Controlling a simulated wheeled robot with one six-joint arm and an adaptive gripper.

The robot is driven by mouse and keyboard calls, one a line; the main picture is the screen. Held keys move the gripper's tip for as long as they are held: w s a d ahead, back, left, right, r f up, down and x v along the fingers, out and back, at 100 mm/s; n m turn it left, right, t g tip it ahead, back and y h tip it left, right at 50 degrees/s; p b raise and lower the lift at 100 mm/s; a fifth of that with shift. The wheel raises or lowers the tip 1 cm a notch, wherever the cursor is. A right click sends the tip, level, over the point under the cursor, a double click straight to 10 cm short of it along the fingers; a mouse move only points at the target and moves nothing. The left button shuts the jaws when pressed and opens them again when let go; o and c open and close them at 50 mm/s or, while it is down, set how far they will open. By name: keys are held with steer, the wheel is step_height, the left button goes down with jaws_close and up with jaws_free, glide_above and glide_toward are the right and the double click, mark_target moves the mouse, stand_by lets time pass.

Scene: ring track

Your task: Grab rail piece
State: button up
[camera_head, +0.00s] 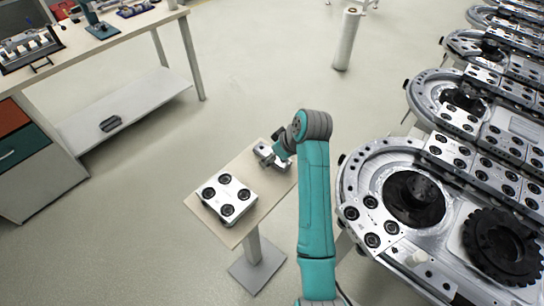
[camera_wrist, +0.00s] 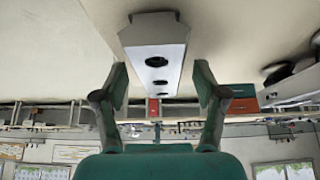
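A small pale stand (camera_head: 212,218) carries a square silver plate (camera_head: 228,197) with several black round parts. Another silver piece (camera_head: 264,152) shows on the far part of its top, partly hidden by my gripper (camera_head: 279,153). In the wrist view, a silver block (camera_wrist: 172,48) with dark holes, apparently the rail piece, lies ahead and between the fingers of my gripper (camera_wrist: 160,78). The fingers are spread, with a visible gap on each side of the block. The head view is too small to show contact.
A ring track (camera_head: 375,165) with silver plates and black wheels stands to the right, close to my teal arm. A workbench (camera_head: 100,45) with tools and a lower shelf stands at the upper left. A white post (camera_head: 346,40) stands behind. Open floor lies between.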

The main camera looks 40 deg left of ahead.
jaws_close()
steer(key=shift+r, duration=0.1)
